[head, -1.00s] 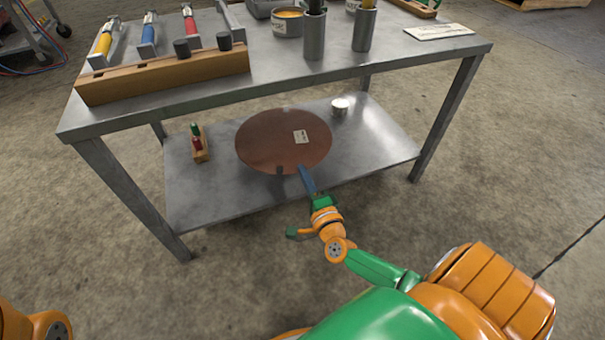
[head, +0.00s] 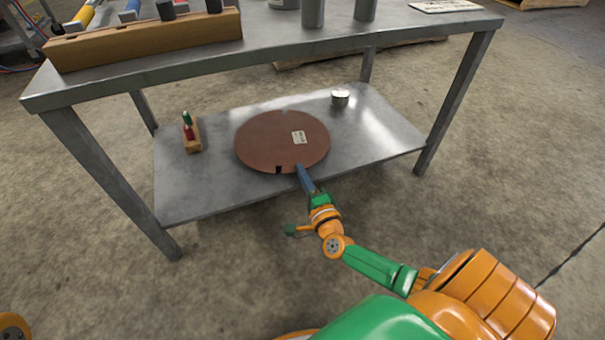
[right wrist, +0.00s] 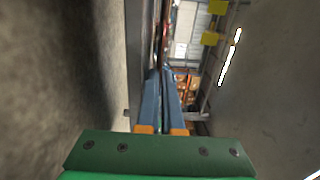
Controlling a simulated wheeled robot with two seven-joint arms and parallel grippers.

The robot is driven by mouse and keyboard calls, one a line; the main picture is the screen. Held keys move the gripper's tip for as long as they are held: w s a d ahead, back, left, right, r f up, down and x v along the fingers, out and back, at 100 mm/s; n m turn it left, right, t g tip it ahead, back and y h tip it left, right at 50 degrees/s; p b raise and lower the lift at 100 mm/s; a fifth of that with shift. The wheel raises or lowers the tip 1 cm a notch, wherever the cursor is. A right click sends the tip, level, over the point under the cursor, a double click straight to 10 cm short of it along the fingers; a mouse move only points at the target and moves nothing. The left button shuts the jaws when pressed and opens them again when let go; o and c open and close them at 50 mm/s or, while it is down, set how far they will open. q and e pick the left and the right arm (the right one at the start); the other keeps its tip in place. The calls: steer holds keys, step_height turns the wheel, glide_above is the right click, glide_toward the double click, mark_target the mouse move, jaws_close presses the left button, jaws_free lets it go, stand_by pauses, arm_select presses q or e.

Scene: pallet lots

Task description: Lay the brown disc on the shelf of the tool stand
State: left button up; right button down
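The brown disc (head: 270,142), with a pale label and a small notch in its near rim, lies flat over the lower shelf (head: 370,150) of the metal tool stand (head: 150,88). My right gripper (head: 301,172) reaches in from the front, its blue fingers shut on the disc's near edge. In the right wrist view the fingers (right wrist: 161,85) are close together, with the thin disc edge-on between them. I cannot tell whether the disc touches the shelf. My left gripper is out of view.
A small block with red and green pieces (head: 192,136) stands on the shelf left of the disc. A small metal tin (head: 340,97) stands behind right. The stand's top (head: 270,48) overhangs the shelf, with legs at its corners. Shelf room is bare at right.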

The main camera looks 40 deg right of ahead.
steer(key=c, duration=1.1)
jaws_free()
